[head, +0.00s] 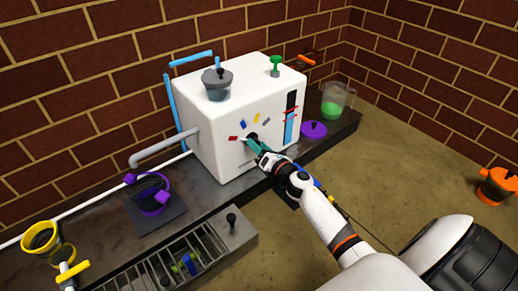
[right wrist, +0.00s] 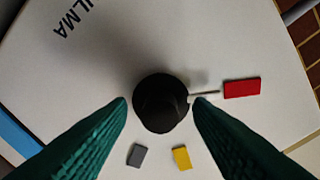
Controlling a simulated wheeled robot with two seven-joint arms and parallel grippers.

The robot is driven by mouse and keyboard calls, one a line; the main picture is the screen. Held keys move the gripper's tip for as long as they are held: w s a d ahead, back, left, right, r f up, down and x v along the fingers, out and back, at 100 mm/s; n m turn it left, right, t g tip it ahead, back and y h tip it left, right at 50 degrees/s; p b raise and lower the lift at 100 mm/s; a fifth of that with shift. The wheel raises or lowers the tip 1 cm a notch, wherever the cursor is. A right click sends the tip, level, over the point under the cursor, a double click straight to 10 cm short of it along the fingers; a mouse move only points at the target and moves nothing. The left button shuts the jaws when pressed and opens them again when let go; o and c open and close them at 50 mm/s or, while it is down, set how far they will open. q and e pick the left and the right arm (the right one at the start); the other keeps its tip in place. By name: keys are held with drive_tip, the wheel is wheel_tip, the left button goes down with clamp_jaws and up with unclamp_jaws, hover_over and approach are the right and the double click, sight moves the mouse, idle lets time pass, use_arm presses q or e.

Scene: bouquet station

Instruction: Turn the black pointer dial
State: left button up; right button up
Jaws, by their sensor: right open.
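The black pointer dial (head: 252,136) is on the front face of the white machine (head: 212,121). In the right wrist view the dial (right wrist: 160,97) is a round black knob, with a thin pale pointer reaching towards a red mark (right wrist: 242,88). My right gripper (head: 250,145) is at the machine's front. Its green fingers are open, one on each side of the dial (right wrist: 160,110). Whether they touch it I cannot tell. Grey (right wrist: 137,155) and yellow (right wrist: 181,157) marks also show near the dial. My left gripper is not in view.
A purple-handled container (head: 152,198) and a yellow-rimmed one (head: 43,240) stand left.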

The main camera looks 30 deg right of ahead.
drive_tip(key=shift+w, duration=0.1)
drive_tip(key=c, duration=1)
